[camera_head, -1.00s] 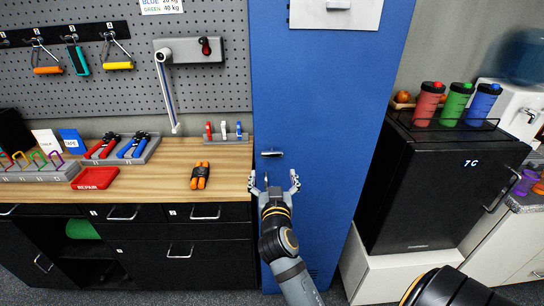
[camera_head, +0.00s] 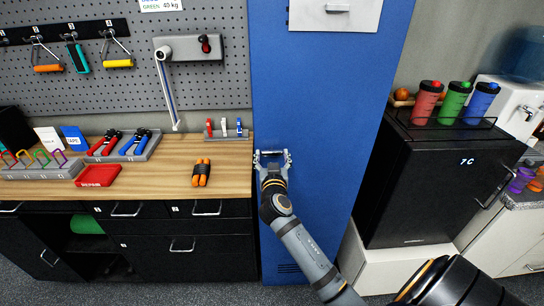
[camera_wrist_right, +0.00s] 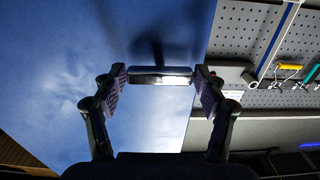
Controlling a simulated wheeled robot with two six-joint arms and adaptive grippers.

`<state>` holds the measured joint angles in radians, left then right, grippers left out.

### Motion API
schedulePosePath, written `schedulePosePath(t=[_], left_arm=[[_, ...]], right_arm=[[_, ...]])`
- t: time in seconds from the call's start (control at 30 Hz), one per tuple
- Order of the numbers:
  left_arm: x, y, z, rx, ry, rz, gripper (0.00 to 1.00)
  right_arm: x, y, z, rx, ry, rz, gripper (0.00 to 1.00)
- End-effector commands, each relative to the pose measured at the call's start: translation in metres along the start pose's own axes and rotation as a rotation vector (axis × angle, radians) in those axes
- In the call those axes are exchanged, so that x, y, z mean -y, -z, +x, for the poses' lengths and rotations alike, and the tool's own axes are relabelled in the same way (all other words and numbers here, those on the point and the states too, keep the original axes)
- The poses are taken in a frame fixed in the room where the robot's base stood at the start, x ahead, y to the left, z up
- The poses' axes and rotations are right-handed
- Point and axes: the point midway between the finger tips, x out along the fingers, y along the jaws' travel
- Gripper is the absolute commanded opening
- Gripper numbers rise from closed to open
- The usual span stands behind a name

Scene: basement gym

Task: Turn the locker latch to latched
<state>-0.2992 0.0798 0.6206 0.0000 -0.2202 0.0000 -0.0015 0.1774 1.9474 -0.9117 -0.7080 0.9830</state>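The locker latch (camera_wrist_right: 160,76) is a short metal bar on the tall blue locker door (camera_head: 318,110). In the earlier head view the bar lies roughly level; now my right gripper (camera_head: 271,155) largely covers it. My right gripper also shows in the right wrist view (camera_wrist_right: 161,84). It is open, with one finger beyond each end of the bar. Narrow gaps seem to remain between finger pads and bar, so I see no firm grip. My left gripper is out of view.
A wooden workbench (camera_head: 150,184) with an orange-and-black item (camera_head: 201,173) and a red tray (camera_head: 98,176) stands left of the locker. A black mini fridge (camera_head: 430,185) carrying bottles stands right. The lower locker door is clear apart from my arm.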

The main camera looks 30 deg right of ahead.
Motion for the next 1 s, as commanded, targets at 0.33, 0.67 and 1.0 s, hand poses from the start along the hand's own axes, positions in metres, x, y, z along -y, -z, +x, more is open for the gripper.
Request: schedulePosePath(t=[0.33, 0.67, 1.0], left_arm=[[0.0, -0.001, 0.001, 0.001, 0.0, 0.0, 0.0], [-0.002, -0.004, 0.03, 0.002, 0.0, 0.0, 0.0], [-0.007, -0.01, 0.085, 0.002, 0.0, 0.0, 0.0]], right_arm=[[0.0, -0.001, 0.0, 0.0, 0.0, 0.004, 0.36], [0.0, -0.006, 0.0, -0.003, 0.001, 0.123, 0.36], [0.0, -0.007, 0.0, -0.005, 0.002, 0.423, 0.36]])
